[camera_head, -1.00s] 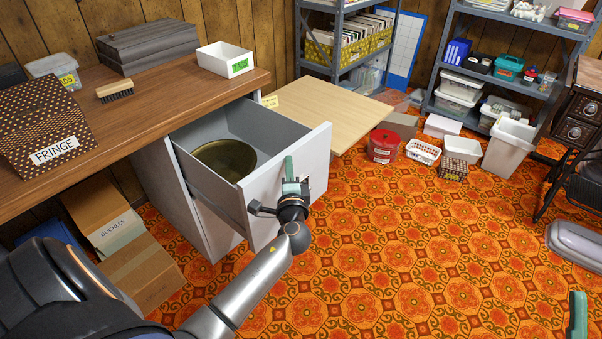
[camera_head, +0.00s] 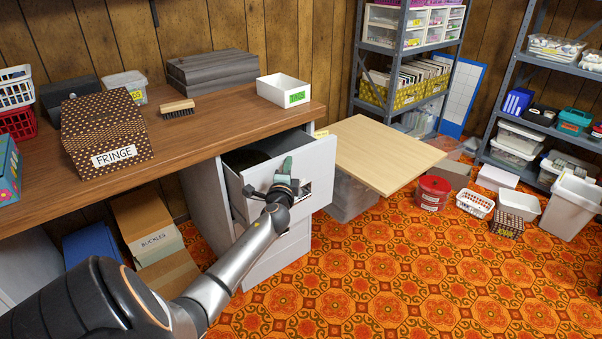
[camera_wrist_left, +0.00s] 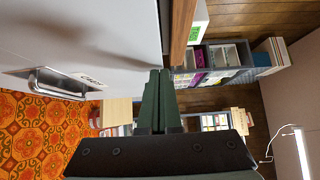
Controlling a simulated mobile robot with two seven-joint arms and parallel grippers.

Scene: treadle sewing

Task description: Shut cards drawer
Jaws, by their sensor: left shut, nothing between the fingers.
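The drawer (camera_head: 307,165) is the top one in the white cabinet under the wooden desk. It stands partly open, with a dark gap behind its front; most of its inside is hidden. My left gripper (camera_head: 284,168) is shut and empty at the drawer's front, near its upper edge. I cannot tell whether it touches. In the left wrist view, the shut fingers (camera_wrist_left: 157,88) lie beside a white front panel (camera_wrist_left: 90,38). My right gripper is out of view.
The desk (camera_head: 215,115) holds a FRINGE box (camera_head: 105,130), a brush (camera_head: 177,109) and a white TAGS box (camera_head: 284,91). A pale wooden board (camera_head: 375,150) juts out right of the cabinet. A red tin (camera_head: 432,192) stands on the floor. The patterned floor in front is clear.

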